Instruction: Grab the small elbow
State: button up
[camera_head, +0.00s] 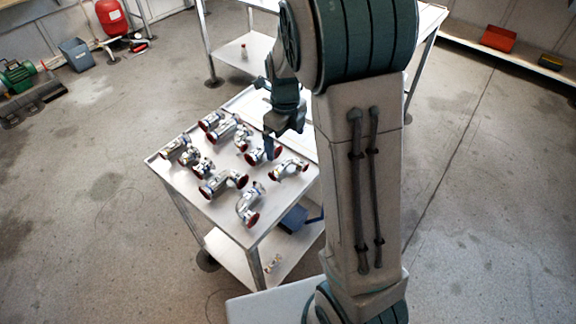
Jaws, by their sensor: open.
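Several shiny metal pipe fittings with dark red ends lie on the cart's top (160,163). Several look bent like elbows: one at the front (249,203), one at the right (289,169), and a larger one in the middle (223,183). I cannot tell for sure which is the small elbow. My gripper (282,134) is open and points down over the right back part of the cart top. One finger overlaps a fitting (258,156) in the picture and hides part of it. I cannot tell whether they touch.
The cart has a lower shelf (232,256) with a blue box (293,218) and a small fitting. A white table (428,20) stands behind. A red tank (111,17), a grey bin (76,54) and a green machine (17,76) are far left. The floor around is open.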

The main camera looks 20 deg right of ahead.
aim_at(286, 167)
notch_tip(286, 167, down, 12)
jog(key=shift+w+f+p, duration=0.15)
jog(key=shift+f+p, duration=0.05)
jog(key=shift+p, duration=0.5)
jog(key=shift+c, duration=0.3)
jog(key=c, duration=0.9)
